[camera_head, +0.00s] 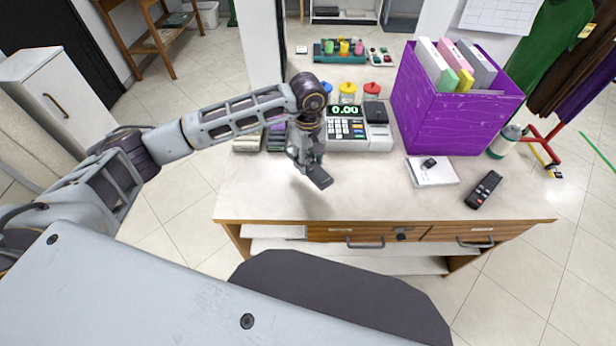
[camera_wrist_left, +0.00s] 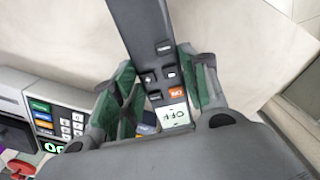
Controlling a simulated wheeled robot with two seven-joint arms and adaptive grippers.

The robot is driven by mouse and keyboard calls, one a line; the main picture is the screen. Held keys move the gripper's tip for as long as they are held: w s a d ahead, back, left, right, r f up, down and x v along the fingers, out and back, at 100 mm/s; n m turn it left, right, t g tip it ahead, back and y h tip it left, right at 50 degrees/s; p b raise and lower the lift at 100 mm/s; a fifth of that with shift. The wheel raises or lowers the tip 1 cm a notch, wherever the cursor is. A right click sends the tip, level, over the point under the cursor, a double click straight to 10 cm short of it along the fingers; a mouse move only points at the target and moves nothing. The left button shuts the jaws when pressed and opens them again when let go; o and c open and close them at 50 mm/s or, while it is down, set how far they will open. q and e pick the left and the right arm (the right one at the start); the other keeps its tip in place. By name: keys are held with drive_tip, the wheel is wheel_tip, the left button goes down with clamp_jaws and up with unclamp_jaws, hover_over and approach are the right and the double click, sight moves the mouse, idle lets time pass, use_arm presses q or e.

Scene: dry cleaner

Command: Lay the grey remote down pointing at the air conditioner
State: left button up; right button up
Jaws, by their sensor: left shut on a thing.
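The grey remote (camera_head: 320,179) is in my left gripper (camera_head: 307,160), tilted over the front left part of the counter. A gap under it cannot be measured, though a soft shadow lies below. In the left wrist view the remote (camera_wrist_left: 147,35) sits between the two green-padded fingers, with its buttons, an orange key and a small display reading OFF facing the camera. Its plain end points away from the palm. A second, black remote (camera_head: 483,190) lies at the right of the counter. The air conditioner is not visible. My right gripper is not in view.
The counter (camera_head: 370,202) is clear in its front middle. A cash register (camera_head: 346,130) stands behind my gripper. A purple file box (camera_head: 446,118) stands at back right. A white pad (camera_head: 431,175) lies left of the black remote, and a bottle (camera_head: 504,141) stands near the right edge.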

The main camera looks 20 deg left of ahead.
sight(308, 163)
use_arm(q)
drive_tip(key=shift+f, duration=2)
drive_tip(key=shift+f, duration=1.9)
drive_tip(key=shift+f, duration=0.15)
drive_tip(key=o, duration=1.1)
wheel_tip(308, 163, up, 12)
drive_tip(key=shift+r, duration=0.2)
